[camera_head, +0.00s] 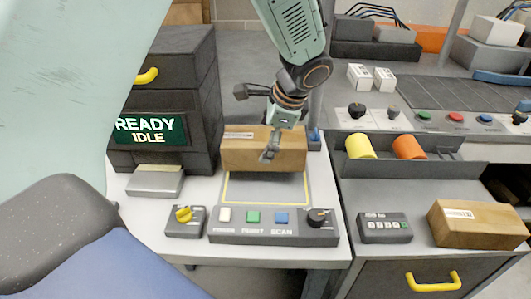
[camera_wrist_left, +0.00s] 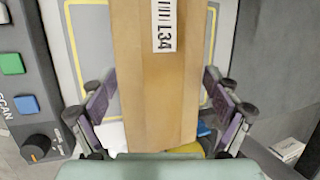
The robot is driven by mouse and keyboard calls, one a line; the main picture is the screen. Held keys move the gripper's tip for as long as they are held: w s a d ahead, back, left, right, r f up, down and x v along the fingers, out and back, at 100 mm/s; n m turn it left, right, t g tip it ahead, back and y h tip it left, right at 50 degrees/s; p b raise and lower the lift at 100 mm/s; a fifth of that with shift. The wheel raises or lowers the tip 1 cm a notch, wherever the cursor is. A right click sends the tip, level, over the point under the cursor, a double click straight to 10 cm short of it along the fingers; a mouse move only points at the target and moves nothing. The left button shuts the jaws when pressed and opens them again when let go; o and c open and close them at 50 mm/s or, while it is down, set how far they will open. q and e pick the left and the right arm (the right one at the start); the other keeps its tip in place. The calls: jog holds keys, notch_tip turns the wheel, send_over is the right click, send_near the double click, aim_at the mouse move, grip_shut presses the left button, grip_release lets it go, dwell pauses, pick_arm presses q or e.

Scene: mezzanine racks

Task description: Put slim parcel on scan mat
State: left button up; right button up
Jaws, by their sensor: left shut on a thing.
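The slim parcel (camera_head: 240,157), a brown box with a white label, is held in my left gripper (camera_head: 270,148). In the left wrist view the parcel (camera_wrist_left: 150,85) lies lengthwise between the two fingers, its barcode label reading L34. The scan mat (camera_head: 265,188) is grey with a yellow border. The parcel covers the mat's far part in the head view, and the mat's border (camera_wrist_left: 75,50) shows on both sides of it in the wrist view. I cannot tell whether the parcel touches the mat. My right gripper is not in view.
A panel with buttons and a knob (camera_head: 275,239) runs along the mat's near edge. Dark drawers with a READY IDLE sign (camera_head: 150,131) stand left. Another brown parcel (camera_head: 478,223) and a small keypad (camera_head: 384,227) are on the right bench, below yellow and orange rolls (camera_head: 408,147).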

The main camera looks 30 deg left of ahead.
pick_arm(q)
jog(key=f, duration=0.1)
jog(key=d+f, duration=0.1)
jog(key=shift+w+f+b, duration=0.1)
jog(key=shift+f+b, duration=0.2)
jog(key=shift+b, duration=0.05)
jog(key=shift+f, duration=0.35)
jog(key=shift+a+f, duration=0.1)
jog(key=shift+a, duration=0.25)
jog(key=o, duration=1.3)
jog(key=shift+f, duration=0.1)
jog(key=shift+o, duration=1)
jog(key=shift+d, duration=0.2)
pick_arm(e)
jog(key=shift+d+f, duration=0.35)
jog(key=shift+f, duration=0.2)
pick_arm(q)
jog(key=shift+a+r, duration=0.15)
jog(key=shift+r, duration=0.05)
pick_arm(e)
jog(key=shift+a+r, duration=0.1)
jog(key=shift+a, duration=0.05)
